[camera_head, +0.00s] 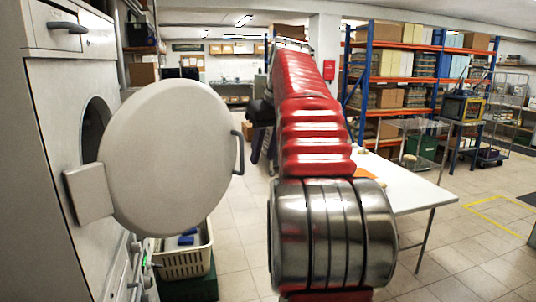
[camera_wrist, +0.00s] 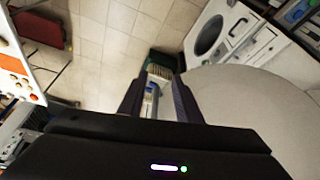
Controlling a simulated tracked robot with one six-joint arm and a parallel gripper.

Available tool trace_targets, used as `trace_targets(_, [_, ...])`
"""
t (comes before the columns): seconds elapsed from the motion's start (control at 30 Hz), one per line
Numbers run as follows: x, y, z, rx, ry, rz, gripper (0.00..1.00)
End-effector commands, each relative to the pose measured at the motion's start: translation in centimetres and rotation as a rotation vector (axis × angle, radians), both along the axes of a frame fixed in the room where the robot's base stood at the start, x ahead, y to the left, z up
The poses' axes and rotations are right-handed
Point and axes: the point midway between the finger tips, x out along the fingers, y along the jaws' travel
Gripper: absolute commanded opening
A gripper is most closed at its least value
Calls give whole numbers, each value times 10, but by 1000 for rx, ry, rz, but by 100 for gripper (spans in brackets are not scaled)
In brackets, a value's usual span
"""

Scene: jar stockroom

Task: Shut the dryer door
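The dryer (camera_head: 50,150) stands at the left in the head view. Its round pale door (camera_head: 170,160) is swung open on a hinge block at its left, leaving part of the dark opening (camera_head: 95,125) visible. A dark handle (camera_head: 239,153) sits on the door's right edge. My gripper shows in the wrist view (camera_wrist: 159,80) with its two dark fingers apart and nothing held between them. In that view the door (camera_wrist: 260,105) lies right beside the right finger; contact cannot be told. The dryer front (camera_wrist: 225,40) is beyond. In the head view my arm mostly hides the gripper.
A white table (camera_head: 405,190) is right of my arm. Shelving racks (camera_head: 405,75) stand behind. Tiled floor at the right (camera_head: 470,255) is clear.

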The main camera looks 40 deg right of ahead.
Motion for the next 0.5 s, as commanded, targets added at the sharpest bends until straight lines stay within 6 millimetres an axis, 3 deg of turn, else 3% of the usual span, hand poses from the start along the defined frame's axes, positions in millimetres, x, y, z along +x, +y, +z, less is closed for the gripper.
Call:
trace_targets(0.2, [-16,3,0,-1,-1,0,31])
trace_targets(0.5, [-18,4,-1,0,0,0,31])
